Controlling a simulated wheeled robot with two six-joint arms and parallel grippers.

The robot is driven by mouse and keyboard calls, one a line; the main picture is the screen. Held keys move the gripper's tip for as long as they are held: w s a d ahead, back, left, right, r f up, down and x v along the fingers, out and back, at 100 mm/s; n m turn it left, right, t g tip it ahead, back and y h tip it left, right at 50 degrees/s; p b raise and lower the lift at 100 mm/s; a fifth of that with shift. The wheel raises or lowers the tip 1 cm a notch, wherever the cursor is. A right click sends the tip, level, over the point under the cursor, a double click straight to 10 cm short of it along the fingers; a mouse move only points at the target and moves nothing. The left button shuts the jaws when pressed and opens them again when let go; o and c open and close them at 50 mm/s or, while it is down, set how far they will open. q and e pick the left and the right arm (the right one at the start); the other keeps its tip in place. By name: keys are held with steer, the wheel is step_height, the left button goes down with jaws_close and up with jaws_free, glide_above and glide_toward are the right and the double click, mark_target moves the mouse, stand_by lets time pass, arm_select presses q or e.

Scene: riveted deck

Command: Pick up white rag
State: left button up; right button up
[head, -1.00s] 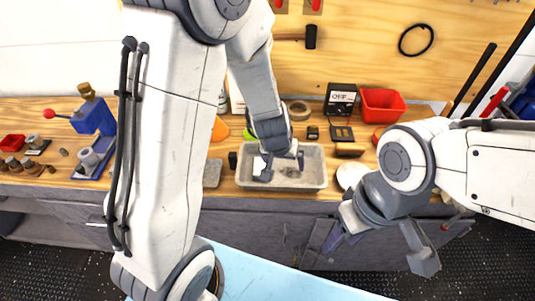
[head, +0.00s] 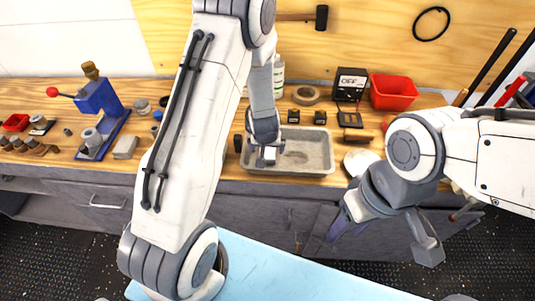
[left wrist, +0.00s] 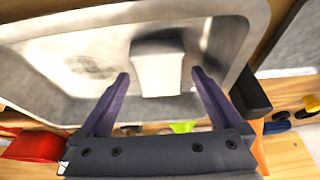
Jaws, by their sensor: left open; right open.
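The white rag (left wrist: 160,68) looks like a small folded block inside the grey tray (left wrist: 45,78) in the left wrist view. In the head view a small pale patch of the rag (head: 269,153) shows at my left gripper, inside the left part of the tray (head: 322,170). My left gripper (left wrist: 160,76) is open, with one purple finger on each side of the rag's near end. I cannot tell whether the fingers touch it. My right gripper (head: 343,226) is open and empty, low in front of the bench, partly hidden by its own wrist.
A red bin (head: 394,92), an OFF-marked box (head: 350,84) and a tape roll (head: 306,95) stand behind the tray. A blue press (head: 97,98) stands at the left. A black object (head: 238,143) is close to the tray's left side.

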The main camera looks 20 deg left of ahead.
mark_target(268, 151)
arm_select(q)
steer(key=shift+w+f, duration=0.1)
steer(key=shift+f, duration=0.25)
steer(key=c, duration=1.4)
steer(key=shift+r, duration=0.15)
step_height(268, 151, up, 5)
steer(key=p, duration=0.2)
steer(key=shift+p, duration=0.4)
steer(key=s+d+r+p, duration=0.1)
steer(key=d+r+p, duration=0.1)
steer(key=d, duration=0.1)
steer(key=s+d+r+p, duration=0.1)
steer(key=d+p, duration=0.1)
steer(key=d, duration=0.2)
steer(key=s+d+r+p, duration=0.1)
steer(key=d+r, duration=0.1)
steer(key=d, duration=0.2)
steer(key=shift+d+r+p, duration=0.15)
steer(key=shift+r+p, duration=0.2)
steer(key=shift+p, duration=0.05)
